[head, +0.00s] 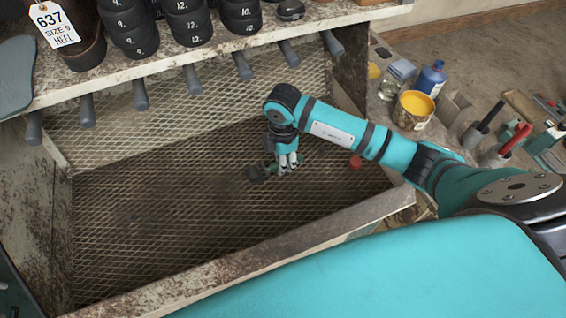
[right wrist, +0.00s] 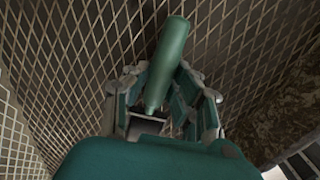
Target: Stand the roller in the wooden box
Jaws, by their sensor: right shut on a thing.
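The fingers hide part of the roller. I cannot tell whether it touches the mesh. My left gripper is not in view.
The mesh tray (head: 130,210) has raised wooden edges and a shelf (head: 230,45) with pegs above it. A red round thing (head: 356,160) lies near my right arm.

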